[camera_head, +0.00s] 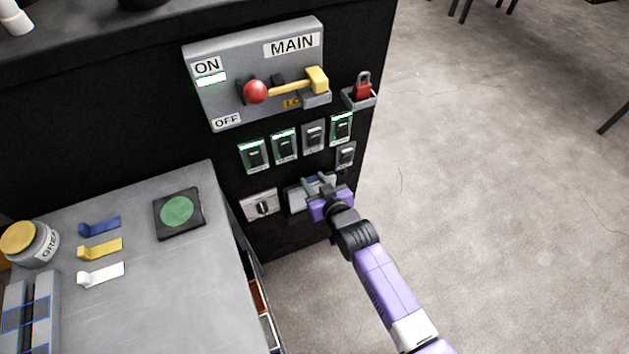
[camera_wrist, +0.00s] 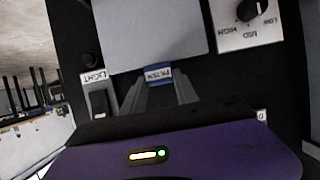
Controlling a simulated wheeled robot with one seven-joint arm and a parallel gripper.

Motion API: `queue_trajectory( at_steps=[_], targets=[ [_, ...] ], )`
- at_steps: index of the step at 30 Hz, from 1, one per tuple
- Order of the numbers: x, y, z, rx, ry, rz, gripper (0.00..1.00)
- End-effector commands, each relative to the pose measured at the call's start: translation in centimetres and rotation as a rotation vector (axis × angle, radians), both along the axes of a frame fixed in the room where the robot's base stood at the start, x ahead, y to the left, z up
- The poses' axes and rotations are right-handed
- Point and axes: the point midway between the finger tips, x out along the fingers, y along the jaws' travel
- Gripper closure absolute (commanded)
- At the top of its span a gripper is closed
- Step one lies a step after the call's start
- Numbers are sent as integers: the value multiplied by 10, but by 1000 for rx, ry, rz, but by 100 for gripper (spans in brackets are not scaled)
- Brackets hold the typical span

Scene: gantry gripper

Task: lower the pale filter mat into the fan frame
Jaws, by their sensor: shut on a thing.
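The pale grey filter mat (camera_wrist: 150,32) fills the upper middle of the wrist view, flat-looking against the black panel. A small blue and white tab (camera_wrist: 159,73) with upside-down lettering sits at its edge. My gripper (camera_wrist: 159,84) is shut on this tab, with one grey finger on each side. In the head view my gripper (camera_head: 320,183) is at the lower right of the cabinet front, over a grey piece (camera_head: 297,200) that it partly covers. I cannot make out the fan frame, nor whether the mat is seated in it.
A rotary knob plate (camera_head: 262,206) is just left of my gripper, and rocker switches (camera_head: 284,146) are above. A MAIN lever panel (camera_head: 255,75) and a red padlock (camera_head: 363,88) are higher up. A grey bench (camera_head: 150,290) stands at left. The floor at right is open.

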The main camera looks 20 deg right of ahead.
Motion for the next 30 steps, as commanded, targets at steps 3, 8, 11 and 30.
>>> queue_trajectory(
  at_steps=[3, 8, 11, 30],
  targets=[
    [0, 0, -3, 0, -1, 0, 100],
    [0, 0, -7, 0, -1, 0, 100],
    [0, 0, -9, 0, -1, 0, 100],
    [0, 0, -22, 0, -1, 0, 59]
  ],
)
